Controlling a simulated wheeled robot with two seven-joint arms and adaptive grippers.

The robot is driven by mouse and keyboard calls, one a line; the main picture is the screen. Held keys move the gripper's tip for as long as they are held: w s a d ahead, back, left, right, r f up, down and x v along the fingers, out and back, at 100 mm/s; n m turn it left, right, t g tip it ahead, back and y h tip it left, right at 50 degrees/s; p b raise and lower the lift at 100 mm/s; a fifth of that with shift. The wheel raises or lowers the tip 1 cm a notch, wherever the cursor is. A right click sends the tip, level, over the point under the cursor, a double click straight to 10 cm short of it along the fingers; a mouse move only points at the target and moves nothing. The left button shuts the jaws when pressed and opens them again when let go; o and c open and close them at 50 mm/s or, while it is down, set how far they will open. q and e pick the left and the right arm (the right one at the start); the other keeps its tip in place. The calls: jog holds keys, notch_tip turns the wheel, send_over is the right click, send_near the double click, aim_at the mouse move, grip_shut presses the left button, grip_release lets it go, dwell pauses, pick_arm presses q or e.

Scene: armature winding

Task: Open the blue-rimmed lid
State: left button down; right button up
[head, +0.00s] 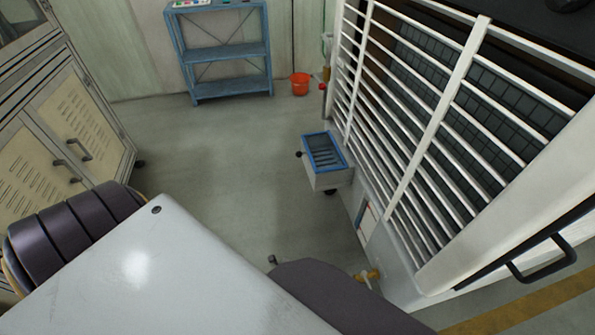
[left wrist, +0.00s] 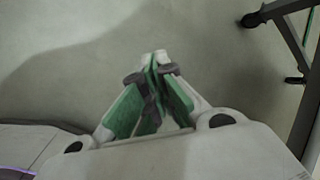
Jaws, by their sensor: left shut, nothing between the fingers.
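A small box with a blue-rimmed lid (head: 325,152) stands out from the side of the white barred machine in the head view. The lid lies flat on top of the box, and a dark knob sits at its left side. My left gripper (left wrist: 155,62) shows in the left wrist view, with its green-padded fingers shut together and nothing between them. Only bare floor and a dark frame leg show beyond it, so the box is not in that view. Neither gripper shows in the head view.
The white barred machine (head: 437,120) fills the right side. A blue shelf (head: 226,52) and a red bucket (head: 300,84) stand at the back. A beige cabinet (head: 75,120) stands at the left. The grey floor between is clear.

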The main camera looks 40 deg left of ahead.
pick_arm(q)
jog(key=w+a+r+m+t+y+b, duration=0.2)
jog(key=w+a+r+m+b, duration=0.15)
jog(key=w+b, duration=0.35)
jog(key=w+a+r+m+t+y+b, duration=0.25)
jog(key=w+r+m+b, duration=0.2)
jog(key=w, duration=0.35)
jog(key=w+r+m+t+y+b, duration=0.2)
jog(key=w+r+y+b, duration=0.1)
jog(key=r+b, duration=0.2)
jog(key=w+a+r+m+t+y+b, duration=0.1)
jog(key=w+r+m+t+y+b, duration=0.1)
jog(key=r, duration=0.8)
jog(key=shift+w+a+m+t+y+b, duration=0.3)
jog(key=shift+w+m+t+y+b, duration=0.25)
jog(key=shift+b, duration=0.8)
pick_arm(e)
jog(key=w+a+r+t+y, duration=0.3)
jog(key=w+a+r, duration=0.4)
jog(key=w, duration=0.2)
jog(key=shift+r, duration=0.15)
pick_arm(q)
jog(key=shift+s, duration=0.15)
